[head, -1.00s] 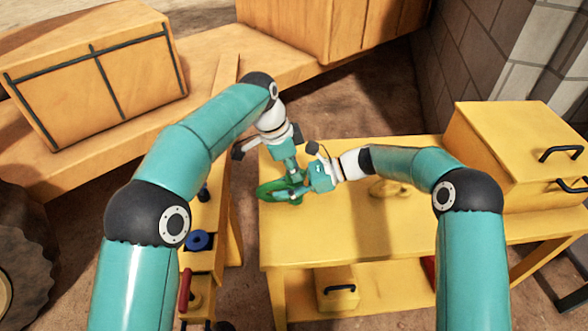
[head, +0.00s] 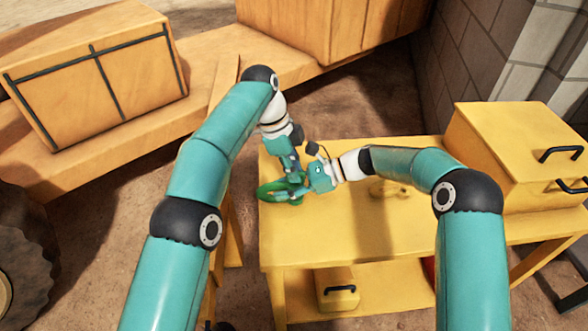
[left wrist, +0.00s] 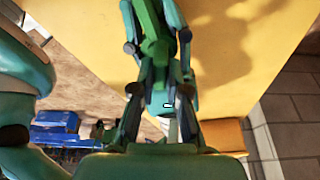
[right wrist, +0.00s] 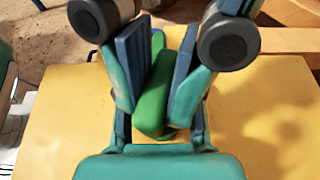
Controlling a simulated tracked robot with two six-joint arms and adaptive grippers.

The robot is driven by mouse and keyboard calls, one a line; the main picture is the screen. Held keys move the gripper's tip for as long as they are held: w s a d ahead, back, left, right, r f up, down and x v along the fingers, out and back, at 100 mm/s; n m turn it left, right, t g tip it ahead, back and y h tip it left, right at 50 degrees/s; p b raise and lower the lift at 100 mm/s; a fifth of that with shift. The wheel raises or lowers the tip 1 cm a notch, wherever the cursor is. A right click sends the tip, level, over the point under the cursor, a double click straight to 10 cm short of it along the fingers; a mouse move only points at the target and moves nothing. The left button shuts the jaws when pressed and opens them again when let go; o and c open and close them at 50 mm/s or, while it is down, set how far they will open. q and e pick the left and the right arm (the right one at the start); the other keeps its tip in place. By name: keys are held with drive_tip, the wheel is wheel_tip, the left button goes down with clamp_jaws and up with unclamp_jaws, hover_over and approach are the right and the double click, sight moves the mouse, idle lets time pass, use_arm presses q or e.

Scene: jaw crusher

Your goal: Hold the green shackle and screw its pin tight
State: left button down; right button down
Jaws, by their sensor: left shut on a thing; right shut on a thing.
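The green shackle (head: 270,190) is a ring-like piece at the left end of the yellow table, partly hidden by both grippers. My left gripper (head: 293,172) reaches down from above and is shut on a green part of it, which shows between the fingers in the left wrist view (left wrist: 152,30). My right gripper (head: 290,193) comes in from the right and is shut on a green bar-like part, between blue pads in the right wrist view (right wrist: 155,95). I cannot tell the pin from the body, nor see its thread.
A yellow drawer box (head: 515,150) stands at the right. A grey block wall (head: 480,60) rises behind.

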use_arm(q)
drive_tip(key=c, duration=1.1)
unclamp_jaws()
use_arm(e)
drive_tip(key=shift+r, duration=0.1)
use_arm(q)
drive_tip(key=shift+n, duration=0.5)
drive_tip(key=n, duration=0.1)
drive_tip(key=n+t, duration=0.1)
drive_tip(key=n, duration=0.1)
drive_tip(key=shift+s+r+n, duration=0.1)
drive_tip(key=shift+s+n, duration=0.05)
drive_tip(key=shift+n, duration=0.15)
drive_tip(key=n+t, duration=0.1)
drive_tip(key=n, duration=0.3)
drive_tip(key=shift+n+t, duration=0.3)
drive_tip(key=shift+t, duration=0.1)
drive_tip(key=s+a+v, duration=0.1)
drive_tip(key=v, duration=1.3)
drive_tip(key=shift+s+a+f+n+t, duration=0.2)
drive_tip(key=shift+s+a+n+t, duration=0.1)
drive_tip(key=shift+s+n, duration=0.1)
